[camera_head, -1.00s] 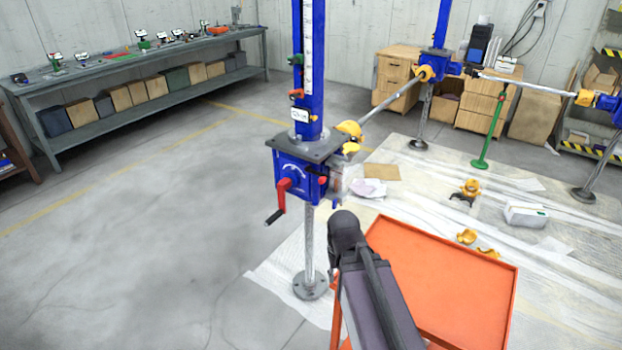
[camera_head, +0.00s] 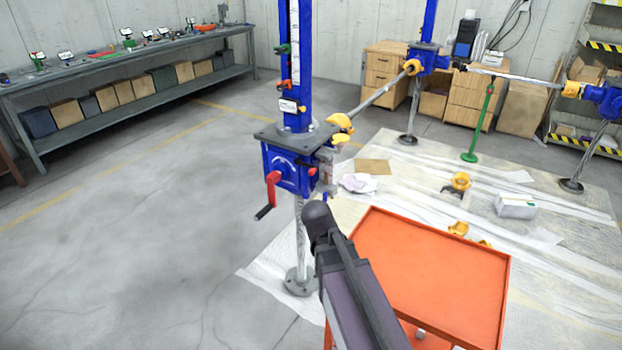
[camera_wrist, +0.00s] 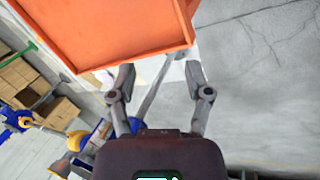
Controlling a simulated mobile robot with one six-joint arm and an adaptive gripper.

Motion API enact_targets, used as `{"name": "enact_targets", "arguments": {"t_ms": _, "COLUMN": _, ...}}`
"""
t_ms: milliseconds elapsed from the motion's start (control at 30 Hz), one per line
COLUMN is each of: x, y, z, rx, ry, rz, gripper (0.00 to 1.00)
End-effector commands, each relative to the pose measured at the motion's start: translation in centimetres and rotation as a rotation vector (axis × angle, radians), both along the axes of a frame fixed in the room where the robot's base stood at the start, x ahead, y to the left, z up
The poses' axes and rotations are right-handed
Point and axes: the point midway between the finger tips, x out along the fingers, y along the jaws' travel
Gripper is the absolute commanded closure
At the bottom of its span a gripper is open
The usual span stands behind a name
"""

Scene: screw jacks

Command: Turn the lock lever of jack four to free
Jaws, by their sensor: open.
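The nearest jack (camera_head: 291,172) stands upright left of centre in the head view, with a blue gear housing under a grey plate and a tall blue column. A red crank (camera_head: 272,188) hangs on its front. A small red lever (camera_head: 312,171) shows on the housing's right side. The label (camera_head: 287,106) on the column is too small to read, so I cannot tell its number. My gripper (camera_wrist: 160,78) is open and empty in the wrist view, its fingers apart over the floor side of an orange cart. My arm hides the gripper in the head view.
The orange cart (camera_head: 440,270) stands right of the jack, close beside my arm. A second jack (camera_head: 428,58) and a third (camera_head: 605,100) stand behind on the pale sheet. Yellow clamps (camera_head: 460,181) lie there. The floor at left is clear. A bench (camera_head: 110,70) lines the wall.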

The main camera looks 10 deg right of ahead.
Motion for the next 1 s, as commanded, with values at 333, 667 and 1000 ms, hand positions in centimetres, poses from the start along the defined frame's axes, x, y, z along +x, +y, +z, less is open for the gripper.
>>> {"name": "enact_targets", "arguments": {"t_ms": 333, "x": 9.2, "y": -0.8, "z": -0.7, "rx": -0.512, "ry": 0.047, "rz": 0.521, "gripper": 0.36}}
{"name": "enact_targets", "arguments": {"t_ms": 667, "x": 17.3, "y": 2.3, "z": 1.5, "rx": -1.055, "ry": 0.239, "rz": 0.958, "gripper": 0.36}}
{"name": "enact_targets", "arguments": {"t_ms": 1000, "x": 22.8, "y": 7.8, "z": 4.2, "rx": -1.529, "ry": 0.521, "rz": 1.226, "gripper": 0.36}}
